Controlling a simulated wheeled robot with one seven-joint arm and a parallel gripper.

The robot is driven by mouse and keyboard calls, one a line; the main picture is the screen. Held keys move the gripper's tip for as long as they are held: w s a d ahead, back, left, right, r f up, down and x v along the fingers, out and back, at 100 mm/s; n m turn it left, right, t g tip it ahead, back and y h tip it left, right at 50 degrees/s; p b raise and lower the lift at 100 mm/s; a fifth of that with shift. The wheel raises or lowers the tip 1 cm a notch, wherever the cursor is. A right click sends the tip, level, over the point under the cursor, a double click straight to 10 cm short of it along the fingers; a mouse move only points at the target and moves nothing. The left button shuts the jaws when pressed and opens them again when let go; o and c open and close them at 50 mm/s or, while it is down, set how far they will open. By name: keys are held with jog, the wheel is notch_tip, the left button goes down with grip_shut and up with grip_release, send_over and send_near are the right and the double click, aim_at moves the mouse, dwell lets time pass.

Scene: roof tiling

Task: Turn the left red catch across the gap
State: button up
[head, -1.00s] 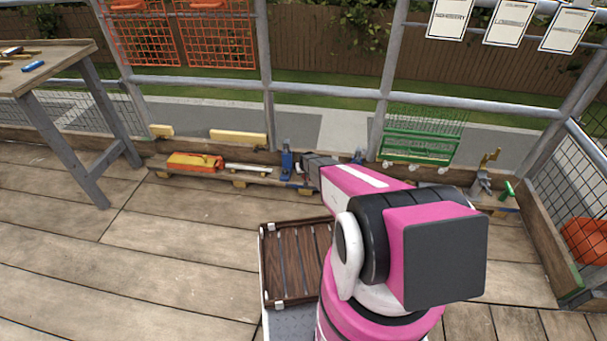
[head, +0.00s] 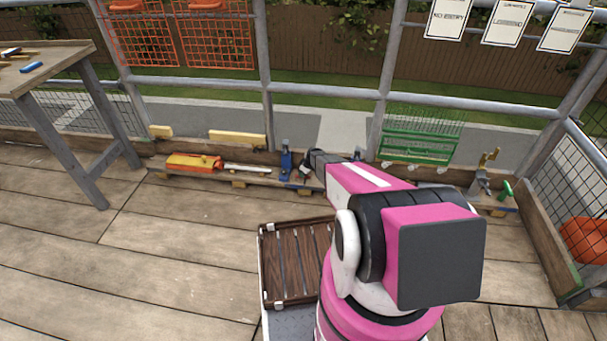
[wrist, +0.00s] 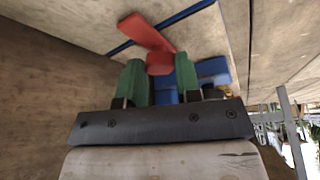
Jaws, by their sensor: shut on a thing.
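The red catch (wrist: 147,32) shows in the wrist view as a flat red bar with a rounded red knob at its near end. The bar lies slantwise by a narrow blue strip (wrist: 180,18). My gripper (wrist: 160,76) has its two green fingertips on either side of the knob, shut on it. In the head view my gripper (head: 305,170) is low by the back edge, just right of a blue upright piece (head: 286,160). The catch is too small and covered there to make out clearly. I cannot tell whether the bar crosses the gap.
A green wire rack (head: 420,140) stands to the right. A workbench (head: 45,62) is at the far left. The deck boards (head: 170,230) in front are clear.

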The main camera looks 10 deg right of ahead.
jog(key=shift+n, duration=0.3)
jog(key=o, duration=0.9)
jog(key=shift+r, duration=0.1)
jog(key=v, duration=1)
jog(key=shift+d+r, duration=0.15)
jog(key=shift+r, duration=0.1)
jog(key=shift+r, duration=0.1)
